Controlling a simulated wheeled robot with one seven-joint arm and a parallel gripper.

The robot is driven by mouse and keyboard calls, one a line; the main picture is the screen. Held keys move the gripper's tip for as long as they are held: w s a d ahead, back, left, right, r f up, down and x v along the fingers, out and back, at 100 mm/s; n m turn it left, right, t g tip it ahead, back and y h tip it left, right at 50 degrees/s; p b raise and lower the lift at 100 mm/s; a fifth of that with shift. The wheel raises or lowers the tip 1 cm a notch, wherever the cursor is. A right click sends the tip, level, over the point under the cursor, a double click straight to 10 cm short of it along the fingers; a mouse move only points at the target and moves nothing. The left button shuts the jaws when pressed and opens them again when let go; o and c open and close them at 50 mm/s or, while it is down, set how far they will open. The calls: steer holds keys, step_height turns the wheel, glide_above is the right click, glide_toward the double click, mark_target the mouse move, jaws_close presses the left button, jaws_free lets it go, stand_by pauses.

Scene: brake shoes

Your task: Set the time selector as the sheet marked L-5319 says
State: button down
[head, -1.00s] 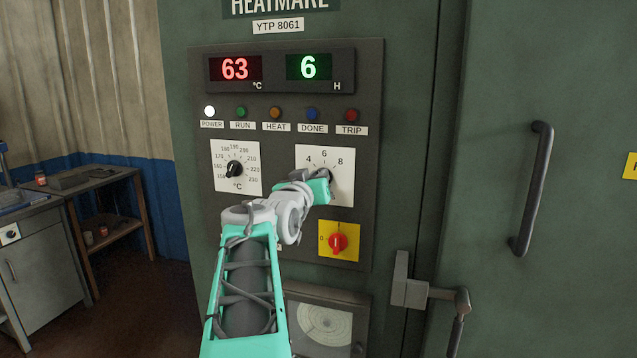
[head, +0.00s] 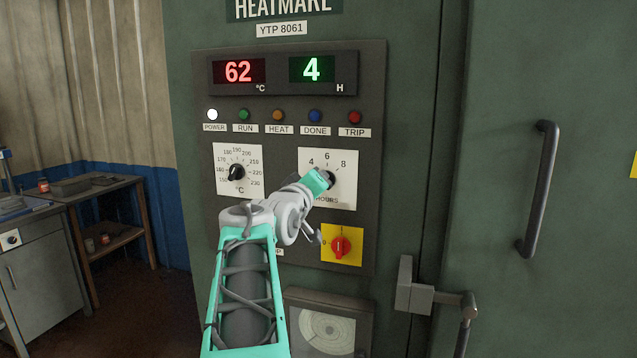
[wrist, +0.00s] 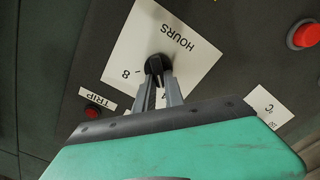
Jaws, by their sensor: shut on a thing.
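The time selector is a black knob on a white HOURS plate (head: 345,196), with 4, 6 and 8 readable in the head view. My gripper (head: 328,180) is at the knob and largely covers it there. In the wrist view the two grey fingers of my gripper (wrist: 160,82) are shut on the black knob (wrist: 155,63). The green hours display (head: 311,69) reads 4. The knob's pointer is hidden by the fingers. No sheet marked L-5319 can be made out.
The temperature knob (head: 237,172) is left of the time selector. A red switch on a yellow plate (head: 341,246) is just below. A door handle (head: 538,190) and a latch (head: 418,293) are to the right.

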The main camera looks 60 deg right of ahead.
stand_by(0.3)
steer(key=c, duration=1.4)
jaws_free()
steer(key=shift+c, duration=0.2)
steer(key=s+a+b, duration=0.1)
steer(key=a+b, duration=0.1)
steer(key=a, duration=0.5)
steer(key=shift+a, duration=0.35)
steer(key=shift+s, duration=0.1)
